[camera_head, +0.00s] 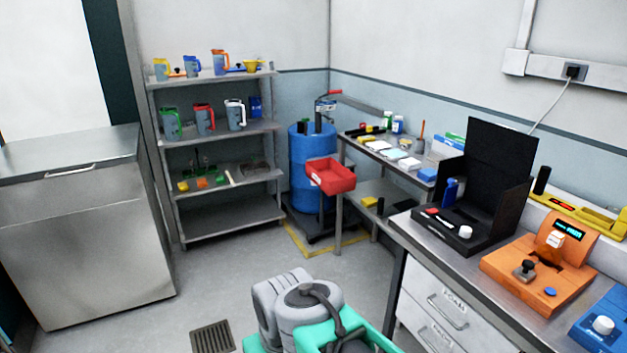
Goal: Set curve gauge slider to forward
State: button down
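I cannot tell for certain which device is the curve gauge. An orange device (540,274) stands on the metal workbench at the right, with a small lit display (568,230) and a black knob (525,267) on its base. A blue device (606,325) with a white knob (603,325) is cut off at the lower right corner. A black open case (470,228) with a white knob and a red part stands left of the orange device. No slider position or label is readable. My gripper is not visible; only grey and teal parts of my own body show at the bottom centre.
The workbench (437,249) has drawers (440,300) in front. A side table (385,155) with small items, a red bin (330,176), a blue drum (308,150) and a shelf (214,132) stand behind. A steel cabinet (85,240) is at left. The floor between (225,280) is clear.

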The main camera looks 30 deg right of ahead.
aim_at(524, 272)
jog(key=z, duration=2.45)
jog(key=k, duration=0.65)
jog(key=u, duration=0.4)
jog(key=i, duration=1.1)
jog(key=u, duration=0.7)
